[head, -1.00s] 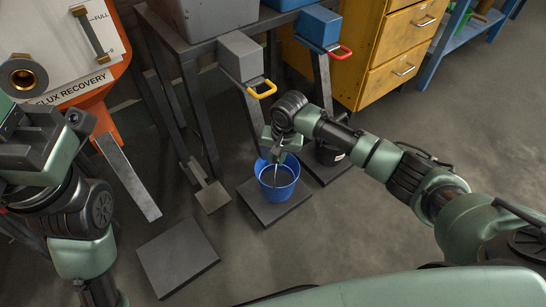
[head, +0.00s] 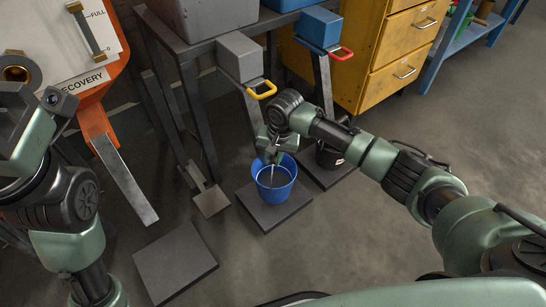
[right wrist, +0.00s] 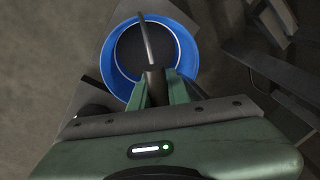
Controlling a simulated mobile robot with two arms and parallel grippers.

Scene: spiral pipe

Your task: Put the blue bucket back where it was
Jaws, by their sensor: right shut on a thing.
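The blue bucket (head: 274,192) is upright, on or just above a dark square plate (head: 295,205) below the yellow-handled box; I cannot tell if it touches. My right gripper (head: 272,157) is above its far rim, shut on its thin grey handle. In the right wrist view the bucket (right wrist: 112,72) lies beyond my right gripper (right wrist: 155,88), with the handle (right wrist: 147,42) raised from the jaws across its dark inside. My left arm is at the left edge; its gripper (head: 12,120) is partly cut off and its jaws do not show clearly.
Another square plate (head: 176,264) lies bare at front left. A black bucket (head: 328,156) stands on a plate behind my right arm. A metal frame (head: 195,110) carries boxes with yellow (head: 264,90) and red (head: 342,53) handles. A yellow drawer cabinet (head: 385,60) stands behind. Floor at right is clear.

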